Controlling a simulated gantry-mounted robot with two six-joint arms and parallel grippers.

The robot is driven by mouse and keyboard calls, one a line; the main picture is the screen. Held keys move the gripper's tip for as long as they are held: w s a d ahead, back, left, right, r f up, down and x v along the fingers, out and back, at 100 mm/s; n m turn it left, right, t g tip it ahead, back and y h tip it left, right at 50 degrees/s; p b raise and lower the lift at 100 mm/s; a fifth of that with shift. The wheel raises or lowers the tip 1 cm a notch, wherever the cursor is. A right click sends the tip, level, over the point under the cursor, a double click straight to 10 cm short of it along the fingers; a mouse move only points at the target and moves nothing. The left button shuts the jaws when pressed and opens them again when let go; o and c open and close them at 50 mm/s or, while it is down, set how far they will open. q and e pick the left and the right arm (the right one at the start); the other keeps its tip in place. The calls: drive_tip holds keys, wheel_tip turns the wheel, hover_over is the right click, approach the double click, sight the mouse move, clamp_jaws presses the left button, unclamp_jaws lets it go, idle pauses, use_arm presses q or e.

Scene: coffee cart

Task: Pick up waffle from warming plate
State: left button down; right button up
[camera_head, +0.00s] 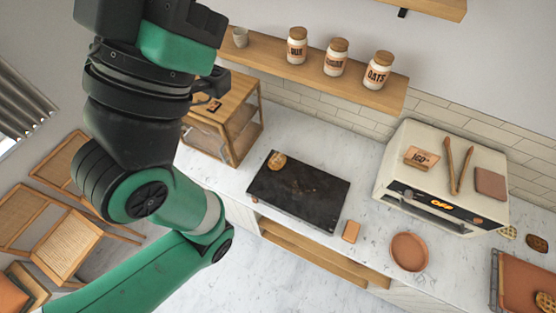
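A dark flat rectangular plate (310,195), which looks like the warming plate, lies on the marble counter. A small round golden-brown waffle (277,161) sits at its far left corner, and nothing is touching it. My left arm fills the left of the view. Its gripper is mostly hidden behind the arm; a dark piece that may be part of it shows near the wooden case, left of the waffle and apart from it. Whether it is open or shut does not show. My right gripper is not in view.
A wooden glass-sided case (232,112) stands left of the plate. A cream oven (392,152) reading OFF, with tongs (456,172) on top, stands right. An empty terracotta plate (409,252) and a small brown block (351,231) lie nearer. More waffles (536,243) are far right. Jars line a shelf (270,75).

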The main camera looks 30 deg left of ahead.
use_arm(q)
drive_tip(key=c, duration=1.6)
unclamp_jaws()
unclamp_jaws()
